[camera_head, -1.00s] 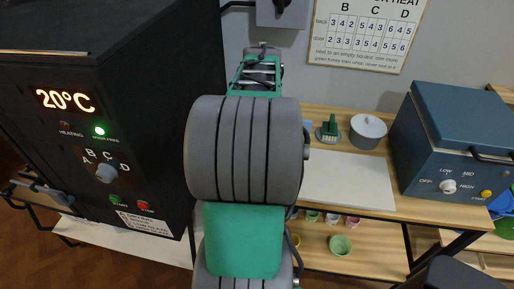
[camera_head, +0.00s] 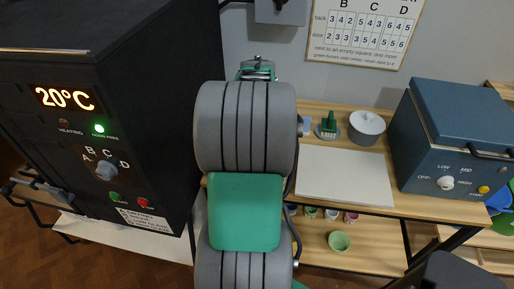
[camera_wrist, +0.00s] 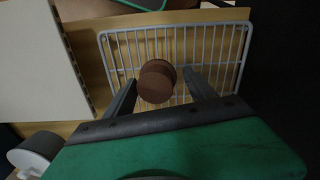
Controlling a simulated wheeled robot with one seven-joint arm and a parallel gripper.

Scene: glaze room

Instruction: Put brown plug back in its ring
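The brown plug (camera_wrist: 157,82) shows in the wrist view as a round, stepped brown piece over a white wire rack (camera_wrist: 243,48). I cannot tell exactly what bears it. My gripper (camera_wrist: 161,76) is open, with one dark finger on each side of the plug. A gap shows at the right finger; the left finger is close to the plug's edge. I cannot tell whether it touches. In the head view my arm hides the gripper, plug and rack. I cannot make out the ring in either view.
A black kiln (camera_head: 150,130) reading 20°C stands at left. On the wooden bench are a white board (camera_head: 343,178), green brush (camera_head: 328,126), white lidded pot (camera_head: 367,128) and blue box (camera_head: 455,125). A green bowl (camera_head: 339,241) and small cups stand on the shelf below.

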